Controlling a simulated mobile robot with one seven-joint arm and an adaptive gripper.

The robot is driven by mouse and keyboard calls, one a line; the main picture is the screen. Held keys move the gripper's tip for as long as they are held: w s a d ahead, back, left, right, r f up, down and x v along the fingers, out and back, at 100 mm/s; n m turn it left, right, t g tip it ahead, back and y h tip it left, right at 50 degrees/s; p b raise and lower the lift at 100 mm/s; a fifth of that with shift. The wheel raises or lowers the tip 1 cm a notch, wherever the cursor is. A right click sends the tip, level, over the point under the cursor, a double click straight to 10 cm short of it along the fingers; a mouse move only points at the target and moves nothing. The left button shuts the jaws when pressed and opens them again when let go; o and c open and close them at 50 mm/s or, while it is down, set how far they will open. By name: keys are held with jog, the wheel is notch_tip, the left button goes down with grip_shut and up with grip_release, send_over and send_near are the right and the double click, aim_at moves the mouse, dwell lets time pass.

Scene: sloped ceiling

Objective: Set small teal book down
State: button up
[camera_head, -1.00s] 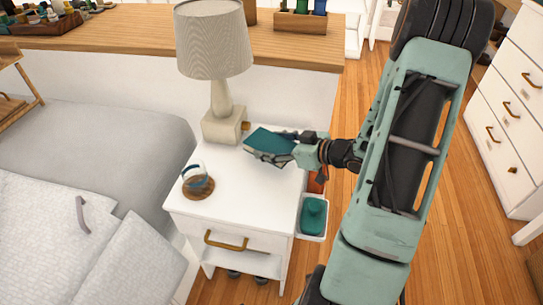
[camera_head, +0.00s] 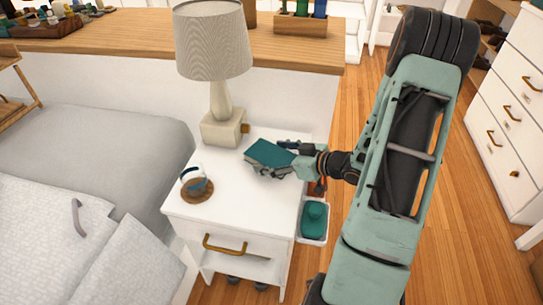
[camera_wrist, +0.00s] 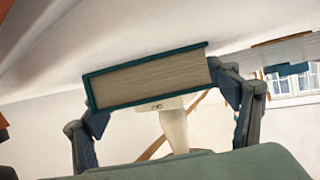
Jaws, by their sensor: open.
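The small teal book (camera_head: 269,153) is at the right part of the white nightstand top (camera_head: 235,190), in front of the lamp. In the wrist view the book (camera_wrist: 150,78) shows its pale page edge and teal cover, slightly tilted in the picture. My gripper (camera_head: 283,158) reaches in from the right, around the book. In the wrist view my gripper (camera_wrist: 163,104) is open, with one finger by each end of the book. Whether the fingers still touch it I cannot tell.
A lamp (camera_head: 222,125) stands behind the book. A glass mug (camera_head: 194,180) sits on a round wooden coaster (camera_head: 197,193) at the left. A white bin with a teal item (camera_head: 314,220) hangs at the nightstand's right side. The front middle of the top is clear.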

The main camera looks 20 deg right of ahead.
jog(key=shift+r, duration=0.15)
jog(key=shift+s+d+r, duration=0.15)
jog(key=shift+s+d, duration=0.05)
jog(key=shift+s, duration=0.05)
jog(key=p+v, duration=0.3)
jog(key=v, duration=0.8)
jog(key=shift+s, duration=0.15)
